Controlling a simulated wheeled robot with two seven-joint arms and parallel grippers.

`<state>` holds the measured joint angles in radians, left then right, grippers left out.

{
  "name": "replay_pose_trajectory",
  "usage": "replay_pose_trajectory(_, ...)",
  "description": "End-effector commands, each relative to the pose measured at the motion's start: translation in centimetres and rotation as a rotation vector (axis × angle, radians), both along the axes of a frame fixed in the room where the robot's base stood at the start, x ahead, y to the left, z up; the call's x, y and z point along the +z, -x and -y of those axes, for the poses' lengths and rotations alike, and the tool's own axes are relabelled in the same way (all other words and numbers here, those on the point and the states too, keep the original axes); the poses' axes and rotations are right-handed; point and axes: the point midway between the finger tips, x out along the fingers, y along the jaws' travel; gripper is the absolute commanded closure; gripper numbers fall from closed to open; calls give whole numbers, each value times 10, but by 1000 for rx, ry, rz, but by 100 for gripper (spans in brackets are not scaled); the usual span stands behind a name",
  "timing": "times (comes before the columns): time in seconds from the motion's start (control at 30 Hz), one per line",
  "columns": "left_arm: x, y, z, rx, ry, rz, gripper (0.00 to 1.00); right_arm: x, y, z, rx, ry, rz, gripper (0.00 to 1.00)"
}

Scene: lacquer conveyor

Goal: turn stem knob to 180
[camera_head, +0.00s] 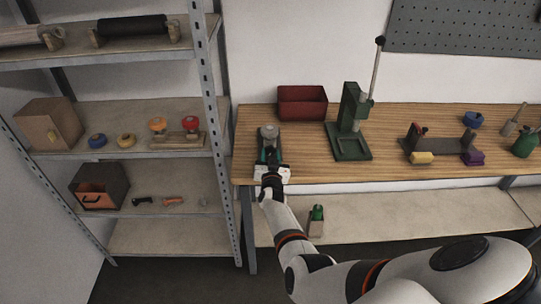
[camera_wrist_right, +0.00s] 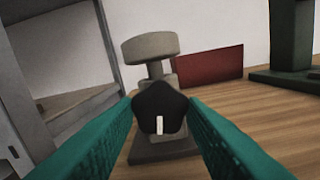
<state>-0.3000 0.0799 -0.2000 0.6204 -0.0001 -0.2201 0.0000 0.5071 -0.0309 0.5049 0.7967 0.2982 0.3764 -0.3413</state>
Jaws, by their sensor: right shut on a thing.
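The stem knob (camera_wrist_right: 160,108) is a black five-sided knob with a short white mark on its lower half, pointing straight down in the wrist view. It sits on the front of a grey fixture (camera_wrist_right: 151,48) with a round top and a dark base. In the head view the fixture (camera_head: 268,133) stands near the left end of the wooden bench. My right gripper (camera_wrist_right: 160,112) has its teal fingers on both sides of the knob, shut on it. In the head view my right gripper (camera_head: 269,157) hides the knob. My left gripper is not in view.
A dark red bin (camera_head: 302,102) stands behind the fixture. A green press (camera_head: 350,125) with a tall lever stands to its right on the bench (camera_head: 300,163). A metal shelf post (camera_head: 213,100) rises close on the left. Bench room is free between fixture and press.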

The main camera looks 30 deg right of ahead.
Motion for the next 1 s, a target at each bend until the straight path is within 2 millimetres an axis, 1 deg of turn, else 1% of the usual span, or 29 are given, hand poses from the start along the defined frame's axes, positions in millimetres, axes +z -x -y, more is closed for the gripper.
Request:
replay_pose_trajectory(0.03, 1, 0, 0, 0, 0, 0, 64, 4, -1, 1, -1, 29, -10, 85)
replay_pose_trajectory(0.2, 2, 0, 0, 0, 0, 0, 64, 4, -1, 1, -2, 105, -56, 85)
replay_pose_trajectory(0.4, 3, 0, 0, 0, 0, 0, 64, 4, -1, 1, -2, 157, -87, 85)
replay_pose_trajectory(0.93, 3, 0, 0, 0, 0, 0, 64, 4, -1, 1, -3, 176, -98, 85)
replay_pose_trajectory(0.97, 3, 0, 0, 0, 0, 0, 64, 4, -1, 1, -3, 175, -97, 59)
replay_pose_trajectory(1.0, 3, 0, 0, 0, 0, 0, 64, 4, -1, 1, -3, 175, -97, 53)
